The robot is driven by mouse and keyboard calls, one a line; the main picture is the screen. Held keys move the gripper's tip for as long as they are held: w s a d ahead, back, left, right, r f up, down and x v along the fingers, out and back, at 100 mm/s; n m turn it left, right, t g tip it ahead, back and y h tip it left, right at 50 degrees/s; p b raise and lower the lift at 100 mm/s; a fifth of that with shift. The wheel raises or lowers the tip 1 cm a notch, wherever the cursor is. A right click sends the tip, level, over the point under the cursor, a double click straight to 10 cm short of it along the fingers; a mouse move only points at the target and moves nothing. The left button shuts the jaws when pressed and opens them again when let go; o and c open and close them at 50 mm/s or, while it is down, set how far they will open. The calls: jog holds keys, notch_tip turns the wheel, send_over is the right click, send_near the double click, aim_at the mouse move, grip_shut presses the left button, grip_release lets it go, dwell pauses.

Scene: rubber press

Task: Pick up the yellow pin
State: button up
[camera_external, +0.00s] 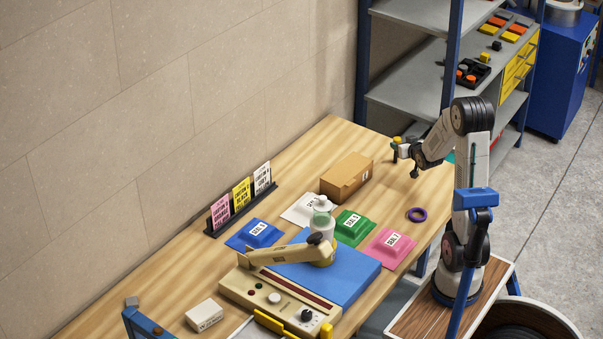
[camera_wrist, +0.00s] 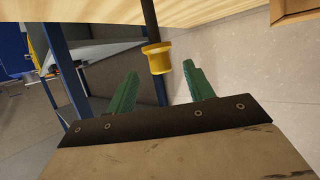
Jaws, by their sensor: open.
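The yellow pin (camera_wrist: 158,58) shows in the wrist view as a short yellow cylinder with a flared rim on a thin black rod. My gripper (camera_wrist: 160,70) is open, with its two green fingers on either side of the line to the pin. The yellow part lies at or just beyond the fingertips, with a gap on each side. The exact depth is hard to tell. In the external view my gripper (camera_external: 403,157) is at the table's far right end, with a small yellow piece beside it, probably the pin.
A cardboard box (camera_external: 346,177) stands left of my gripper on the wooden table (camera_external: 310,152). A purple ring (camera_external: 416,214), colored pads and a press (camera_external: 277,303) are nearer. A grey shelf unit (camera_external: 408,83) stands behind the table's far end.

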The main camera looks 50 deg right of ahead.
aim_at(395, 140)
jog(key=x, duration=0.7)
jog(key=c, duration=1.1)
